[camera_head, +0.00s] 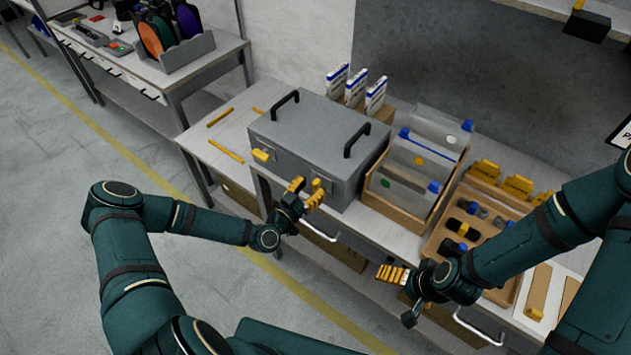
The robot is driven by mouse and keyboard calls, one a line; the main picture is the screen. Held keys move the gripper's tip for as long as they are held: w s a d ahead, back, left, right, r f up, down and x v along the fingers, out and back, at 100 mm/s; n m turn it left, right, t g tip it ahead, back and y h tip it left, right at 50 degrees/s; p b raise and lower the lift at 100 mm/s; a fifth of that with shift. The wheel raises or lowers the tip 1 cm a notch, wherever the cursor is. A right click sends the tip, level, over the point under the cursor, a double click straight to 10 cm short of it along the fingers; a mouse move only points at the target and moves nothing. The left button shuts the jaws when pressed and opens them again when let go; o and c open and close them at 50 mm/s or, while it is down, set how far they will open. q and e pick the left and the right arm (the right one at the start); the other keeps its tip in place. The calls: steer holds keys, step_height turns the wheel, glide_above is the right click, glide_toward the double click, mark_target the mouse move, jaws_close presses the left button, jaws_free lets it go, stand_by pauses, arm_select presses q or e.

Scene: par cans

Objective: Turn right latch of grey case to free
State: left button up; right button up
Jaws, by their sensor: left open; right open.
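The grey case (325,125) sits closed on the workbench, with two black handles on its lid. A yellow left latch (262,155) shows on its front face. The right latch (318,184) is a small yellow piece on the front face, partly hidden by my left gripper. My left gripper (308,192) has yellow fingers and is open at the right latch; I cannot tell if they touch. My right gripper (392,274) is open and empty in front of the bench edge, to the right of the case and apart from it.
A wooden holder (385,200) with clear folders stands right of the case. Farther right is a wooden tray (439,235) with dark cylindrical parts. White-and-blue boxes (375,95) stand behind the case. Yellow strips (226,151) lie on the bench to its left.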

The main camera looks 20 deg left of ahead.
arm_select(q)
steer(key=shift+x, duration=1.3)
jaws_close()
